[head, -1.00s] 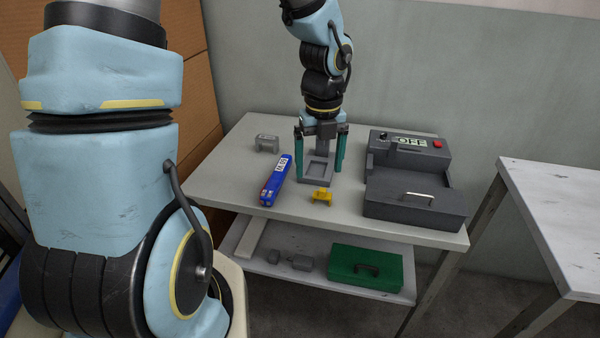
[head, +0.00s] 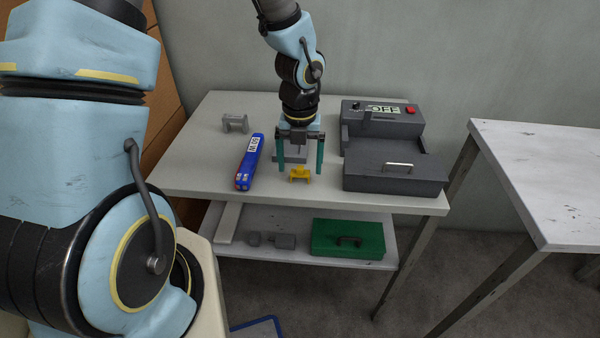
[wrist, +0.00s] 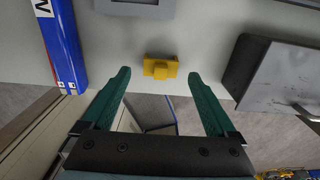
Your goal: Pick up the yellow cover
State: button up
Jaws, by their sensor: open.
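A blue device (head: 250,161) lies left of the gripper and a dark grey machine (head: 393,174) stands to the right. A grey fixture (head: 291,147) is behind my gripper. A grey part (head: 235,122) stands at the back left. A green case (head: 347,239) is on the lower shelf.

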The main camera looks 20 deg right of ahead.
aim_at(300, 168)
notch_tip(300, 168, down, 2)
jog(key=shift+f, duration=0.15)
jog(key=c, duration=1.2)
notch_tip(300, 168, up, 10)
jog(key=shift+r+p, duration=0.1)
jog(key=shift+p, duration=0.25)
